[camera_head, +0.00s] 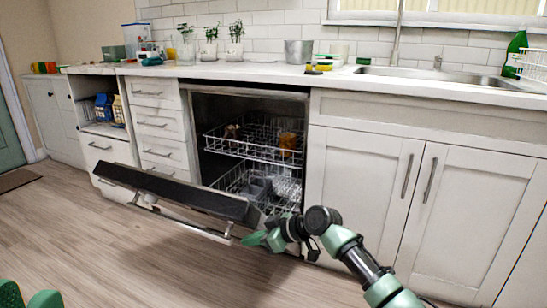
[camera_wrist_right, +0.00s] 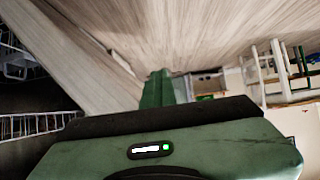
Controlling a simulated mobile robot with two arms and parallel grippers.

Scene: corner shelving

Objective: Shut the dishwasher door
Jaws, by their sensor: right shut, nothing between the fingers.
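The dishwasher door (camera_head: 170,189) is partly open, tilted forward and down from the dishwasher. Its dark upper edge and the bar handle (camera_head: 185,220) on its front show in the head view. My right gripper (camera_head: 255,240) is shut and empty, low at the door's right end, close to the handle's end. I cannot tell whether it touches the door. Its green fingers show in the right wrist view (camera_wrist_right: 157,89). Green parts at the bottom left corner of the head view may be my left gripper (camera_head: 30,298), cut off by the frame; its jaw state is unclear.
The upper rack (camera_head: 255,140) holds a few items, including an orange cup (camera_head: 288,142). The lower rack (camera_head: 262,185) holds grey dishes; both racks appear inside the dishwasher. White cabinet doors (camera_head: 365,180) stand to the right. The wooden floor (camera_head: 130,260) before the door is clear.

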